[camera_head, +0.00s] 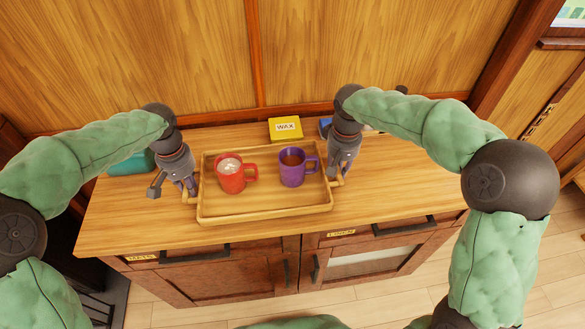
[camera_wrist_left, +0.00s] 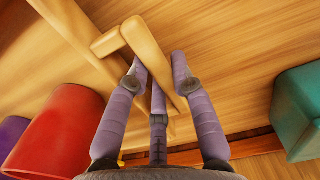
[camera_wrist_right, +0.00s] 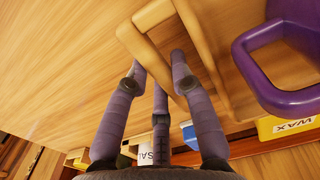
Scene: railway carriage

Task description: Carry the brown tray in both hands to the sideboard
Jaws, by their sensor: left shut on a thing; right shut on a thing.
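The brown tray (camera_head: 265,208) is on or just over the wooden top of the sideboard (camera_head: 400,205); I cannot tell if it touches. A red mug (camera_head: 231,178) with pale contents and a purple mug (camera_head: 292,168) with a dark drink stand upright in it. My left gripper (camera_head: 190,194) is shut on the tray's left handle (camera_wrist_left: 150,50). My right gripper (camera_head: 336,178) is shut on the tray's right handle (camera_wrist_right: 150,55). The red mug also shows in the left wrist view (camera_wrist_left: 60,130), and the purple mug's handle in the right wrist view (camera_wrist_right: 270,75).
A yellow box marked WAX (camera_head: 285,129) stands behind the tray, with a blue item (camera_head: 325,126) beside it. A teal object (camera_head: 131,163) is at the back left. The top's right part is clear. Drawers and cupboard doors (camera_head: 225,275) face the front.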

